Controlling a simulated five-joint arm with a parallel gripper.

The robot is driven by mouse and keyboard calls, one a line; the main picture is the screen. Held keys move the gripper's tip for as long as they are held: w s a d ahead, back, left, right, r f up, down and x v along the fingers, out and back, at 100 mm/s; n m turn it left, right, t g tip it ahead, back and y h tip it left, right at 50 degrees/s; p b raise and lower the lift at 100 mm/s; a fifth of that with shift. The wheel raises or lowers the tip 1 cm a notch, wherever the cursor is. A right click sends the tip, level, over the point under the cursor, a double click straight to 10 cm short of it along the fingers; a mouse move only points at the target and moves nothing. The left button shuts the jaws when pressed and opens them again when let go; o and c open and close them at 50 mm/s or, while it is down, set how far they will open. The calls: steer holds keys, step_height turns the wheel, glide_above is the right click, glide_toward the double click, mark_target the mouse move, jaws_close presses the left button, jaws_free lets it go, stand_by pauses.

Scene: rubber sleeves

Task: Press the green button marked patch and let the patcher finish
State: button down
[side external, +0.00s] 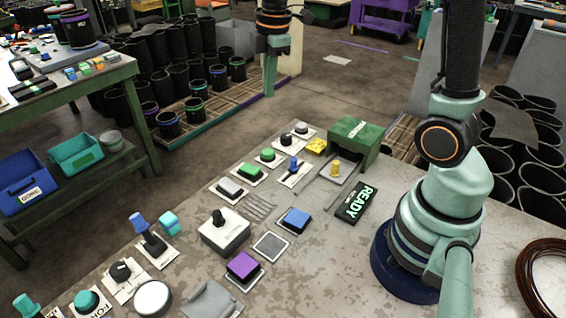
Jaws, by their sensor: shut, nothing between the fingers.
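Two green buttons stand on white plates near the table's back edge: a rounder one (268,155) and, nearer, a flatter one (246,172). Their labels are too small to read, so I cannot tell which is marked patch. A dark sign (357,203) reads READY. My gripper (269,92) hangs at the top centre, shut and empty, apart from the buttons.
Close to the green buttons are black and grey knobs (286,139), a blue joystick (294,164) and a pale button (229,187). A yellow block (317,146) lies beside the machine. Nearer are a blue pad (295,219) and purple pad (243,265).

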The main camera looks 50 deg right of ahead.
mark_target(267, 152)
steer(key=w+d+f+n+g, duration=0.1)
steer(key=w+d+f+n, duration=0.1)
steer(key=w+f+n, duration=0.1)
steer(key=shift+w+d+f+n, duration=0.15)
steer(key=shift+d+f+n, duration=0.05)
steer(key=shift+f+n, duration=0.65)
step_height(267, 152, down, 14)
stand_by(0.3)
